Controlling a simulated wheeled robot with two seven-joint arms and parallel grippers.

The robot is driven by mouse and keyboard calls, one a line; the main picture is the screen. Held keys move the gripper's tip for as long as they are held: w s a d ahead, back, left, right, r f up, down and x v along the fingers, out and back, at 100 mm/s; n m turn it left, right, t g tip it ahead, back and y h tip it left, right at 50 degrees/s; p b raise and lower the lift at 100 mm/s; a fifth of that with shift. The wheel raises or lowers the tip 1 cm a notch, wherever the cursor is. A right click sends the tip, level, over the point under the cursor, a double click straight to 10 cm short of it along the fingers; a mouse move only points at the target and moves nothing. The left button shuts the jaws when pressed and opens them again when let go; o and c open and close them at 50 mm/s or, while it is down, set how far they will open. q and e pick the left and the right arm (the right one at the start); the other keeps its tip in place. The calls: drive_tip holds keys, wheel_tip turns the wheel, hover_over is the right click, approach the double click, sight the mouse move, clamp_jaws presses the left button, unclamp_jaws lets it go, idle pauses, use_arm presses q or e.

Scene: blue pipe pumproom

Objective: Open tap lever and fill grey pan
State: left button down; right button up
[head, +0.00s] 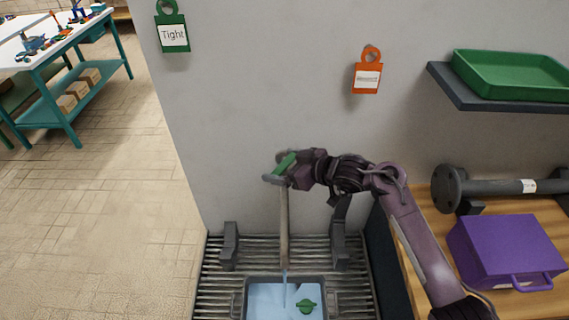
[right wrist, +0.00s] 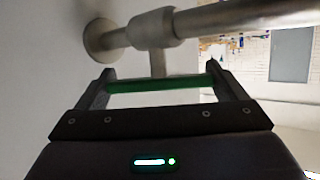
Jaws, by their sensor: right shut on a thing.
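The tap (head: 284,225) comes out from the wall, and its metal pipe and wall flange also show in the right wrist view (right wrist: 155,28). Its green lever (head: 285,163) lies between the fingers of my right gripper (head: 280,172). In the right wrist view the green lever (right wrist: 155,85) spans from finger to finger, and my right gripper (right wrist: 158,85) is shut on it. A thin stream of water runs from the spout into the grey pan (head: 239,300), which holds water. A small green knob-like thing (head: 307,306) shows in the pan. My left gripper is out of view.
The pan sits on a slatted drain grate (head: 215,285) with two dark upright brackets (head: 230,245). To the right are a purple case (head: 500,250) and a dark flanged pipe (head: 490,188) on a wooden bench. A shelf (head: 470,98) with a green tray juts out above.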

drive_tip(key=shift+n+g+y, duration=0.3)
drive_tip(key=shift+n, duration=0.1)
drive_tip(key=o, duration=0.7)
drive_tip(key=shift+s+d+r, duration=0.1)
drive_tip(key=shift+s+d, duration=0.1)
drive_tip(key=shift+d, duration=0.2)
drive_tip(key=b+v, duration=0.2)
drive_tip(key=v, duration=0.5)
drive_tip(key=shift+a+r, duration=0.1)
